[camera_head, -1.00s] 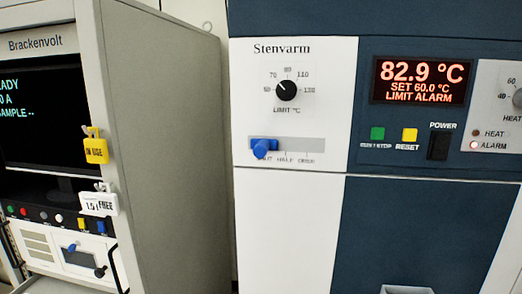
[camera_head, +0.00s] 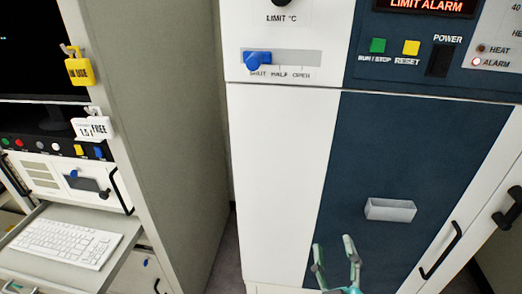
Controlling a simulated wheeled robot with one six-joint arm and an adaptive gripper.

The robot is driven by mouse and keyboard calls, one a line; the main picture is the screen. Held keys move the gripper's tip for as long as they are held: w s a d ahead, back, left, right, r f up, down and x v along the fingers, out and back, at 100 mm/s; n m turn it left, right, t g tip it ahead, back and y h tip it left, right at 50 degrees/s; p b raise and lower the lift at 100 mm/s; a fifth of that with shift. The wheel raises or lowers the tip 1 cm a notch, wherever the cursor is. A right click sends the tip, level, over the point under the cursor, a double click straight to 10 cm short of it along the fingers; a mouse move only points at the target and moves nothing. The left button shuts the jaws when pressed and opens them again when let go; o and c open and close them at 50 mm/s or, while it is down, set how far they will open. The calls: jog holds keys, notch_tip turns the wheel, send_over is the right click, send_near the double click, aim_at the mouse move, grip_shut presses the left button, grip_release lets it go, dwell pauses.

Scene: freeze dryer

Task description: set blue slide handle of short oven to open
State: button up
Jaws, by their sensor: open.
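The blue slide handle (camera_head: 256,60) sits at the left end of its grey slot (camera_head: 298,58) on the oven's white panel, at the SHUT mark. HALF and OPEN are marked to its right. The oven (camera_head: 280,130) has a white left part and a dark blue door. My gripper (camera_head: 334,244) is at the bottom of the head view, in front of the oven's lower part. Its two fingers are apart with nothing between them. It is well below and to the right of the blue handle.
A grey box-shaped holder (camera_head: 390,209) juts from the blue door, right of my gripper. A black door handle (camera_head: 441,250) is further right. On the left stands a cabinet (camera_head: 175,130) with hanging tags and a pulled-out keyboard tray (camera_head: 118,250). The space before the white panel looks clear.

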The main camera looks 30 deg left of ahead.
jog(key=w+a+r+n+y, duration=0.1)
jog(key=a+r, duration=0.3)
jog(key=r, duration=0.3)
jog(key=a+r+n+y, duration=0.1)
jog(key=a+r+n, duration=0.1)
jog(key=a+r, duration=0.45)
jog(key=n+y, duration=0.2)
send_near(256, 67)
jog(key=x, duration=1.1)
jog(key=shift+w+a+r, duration=0.1)
jog(key=shift+a, duration=0.05)
grip_shut()
